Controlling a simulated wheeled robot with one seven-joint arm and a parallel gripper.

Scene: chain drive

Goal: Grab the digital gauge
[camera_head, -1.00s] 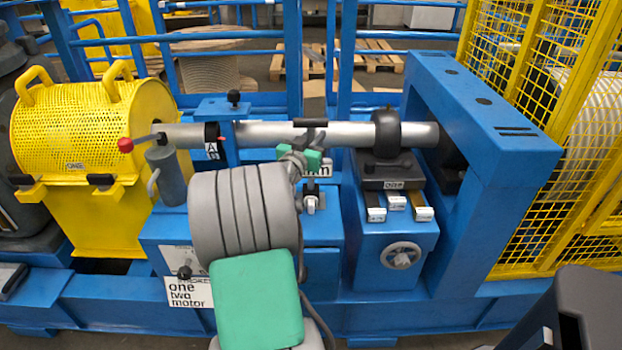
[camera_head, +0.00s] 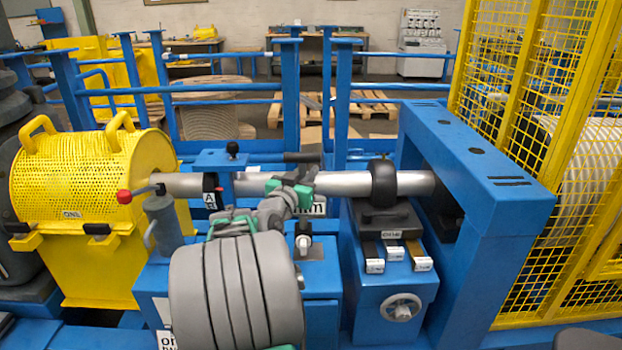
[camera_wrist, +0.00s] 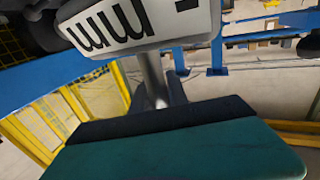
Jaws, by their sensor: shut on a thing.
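The digital gauge (camera_head: 318,206) shows as a white face with black "mm" lettering, just right of and below my gripper, in front of the metal shaft (camera_head: 345,184). Its dark bar shows above the shaft. My gripper (camera_head: 297,192), with green fingertips, is shut on the gauge and hides much of it. In the wrist view the gauge's white "mm" face (camera_wrist: 120,22) fills the top left, and a teal pad of my gripper crosses the bottom. The contact between pads and gauge is hidden.
A black collar (camera_head: 384,184) sits on the shaft to the right, above a blue stand with a handwheel (camera_head: 402,307). A yellow perforated guard (camera_head: 85,180) stands left, with a red-knobbed lever (camera_head: 124,196) beside it. A blue frame (camera_head: 475,160) and yellow mesh cage close the right.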

